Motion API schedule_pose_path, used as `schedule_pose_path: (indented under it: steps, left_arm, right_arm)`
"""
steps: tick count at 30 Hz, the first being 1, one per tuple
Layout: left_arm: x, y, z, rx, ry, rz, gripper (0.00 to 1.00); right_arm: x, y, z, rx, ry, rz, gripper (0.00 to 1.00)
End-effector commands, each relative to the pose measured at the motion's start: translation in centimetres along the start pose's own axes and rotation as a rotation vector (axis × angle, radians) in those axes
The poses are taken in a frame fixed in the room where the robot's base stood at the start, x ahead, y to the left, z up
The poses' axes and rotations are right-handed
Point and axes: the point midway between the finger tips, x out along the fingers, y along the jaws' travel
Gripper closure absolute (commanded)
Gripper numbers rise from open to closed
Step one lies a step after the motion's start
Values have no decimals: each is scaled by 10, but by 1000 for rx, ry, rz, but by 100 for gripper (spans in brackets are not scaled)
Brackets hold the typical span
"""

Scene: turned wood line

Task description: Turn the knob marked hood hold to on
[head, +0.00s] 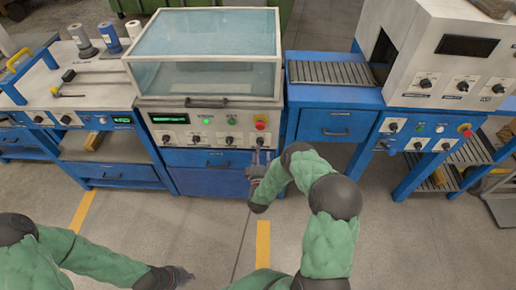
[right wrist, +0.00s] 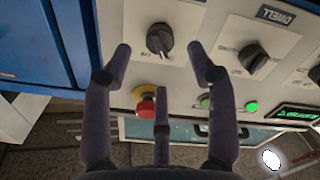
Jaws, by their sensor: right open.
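The clear-hooded machine's front panel (head: 212,128) carries a row of black knobs. Its rightmost knob (head: 260,140) sits below a red stop button (head: 261,122). In the right wrist view, which is upside down, this dark knob (right wrist: 160,40) is on a white plate. Its label is hidden or unreadable, so I cannot confirm that it is hood hold. My right gripper (right wrist: 164,55) is open, its fingertips on either side of the knob in the picture, with no visible contact. In the head view the right gripper (head: 262,160) is just below the panel. My left gripper (head: 184,277) is low over the floor, its fingers unclear.
Close by are the red stop button (right wrist: 146,106) and a knob marked dwell (right wrist: 254,60). Green lights (right wrist: 251,107) and a green display (right wrist: 297,113) also show. The clear hood (head: 205,50) is down. Another blue station (head: 337,122) stands right. Open floor lies in front.

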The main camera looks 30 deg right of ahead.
Motion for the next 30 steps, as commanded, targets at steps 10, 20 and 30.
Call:
schedule_pose_path:
  steps: [10,20,30]
  left_arm:
    - [15,-6,-1,-1,0,0,100]
    - [16,-6,-1,0,0,0,100]
    - [16,-6,-1,-1,0,0,100]
  right_arm:
    - [46,-1,1,0,0,-1,42]
    - [52,-1,0,0,-1,-2,42]
    - [52,-1,1,0,-2,-2,98]
